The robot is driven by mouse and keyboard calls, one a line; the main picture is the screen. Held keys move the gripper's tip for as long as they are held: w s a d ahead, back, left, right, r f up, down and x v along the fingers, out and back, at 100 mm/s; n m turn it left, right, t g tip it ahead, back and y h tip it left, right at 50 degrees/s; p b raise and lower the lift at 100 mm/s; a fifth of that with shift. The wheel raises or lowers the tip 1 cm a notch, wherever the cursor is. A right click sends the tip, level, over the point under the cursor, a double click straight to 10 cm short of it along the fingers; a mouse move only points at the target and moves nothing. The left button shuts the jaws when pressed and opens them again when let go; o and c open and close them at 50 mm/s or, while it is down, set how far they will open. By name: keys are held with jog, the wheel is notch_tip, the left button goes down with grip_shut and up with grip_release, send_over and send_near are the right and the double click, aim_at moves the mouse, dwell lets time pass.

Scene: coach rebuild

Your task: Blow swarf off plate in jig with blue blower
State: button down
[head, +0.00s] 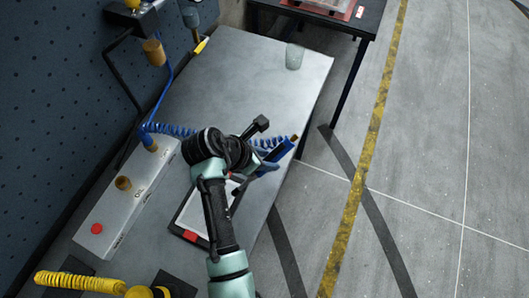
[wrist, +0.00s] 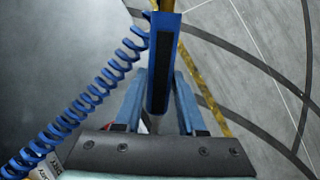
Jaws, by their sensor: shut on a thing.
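The blue blower (head: 281,150) is held in my gripper (head: 266,166) near the right edge of the grey bench. In the wrist view the blower (wrist: 164,62) stands between the two blue fingers of my gripper (wrist: 159,100), which is shut on it. A blue coiled hose (wrist: 92,93) runs from it to the lower left. The pale plate (head: 200,208) lies in a dark jig with a red part (head: 190,236) at its front corner. My arm covers part of the plate and jig. The blower is to the right of and beyond the plate. Swarf is too small to make out.
A grey box (head: 113,210) with brass fittings and a red button stands left of the jig. A yellow coiled hose (head: 80,282) lies at lower left. A clear glass (head: 294,56) stands at the bench's far end. The bench middle (head: 235,85) is clear.

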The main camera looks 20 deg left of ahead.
jog(key=shift+s+d, duration=0.2)
jog(key=shift+d, duration=0.1)
jog(key=shift+w+a, duration=0.7)
jog(key=shift+a, duration=0.2)
jog(key=shift+w+a+r, duration=0.1)
jog(key=c, duration=1.1)
grip_release()
jog(key=shift+c, duration=0.2)
grip_shut()
jog(key=shift+r, duration=0.15)
dwell(0.4)
notch_tip(320, 180, up, 6)
jog(key=p, duration=0.7)
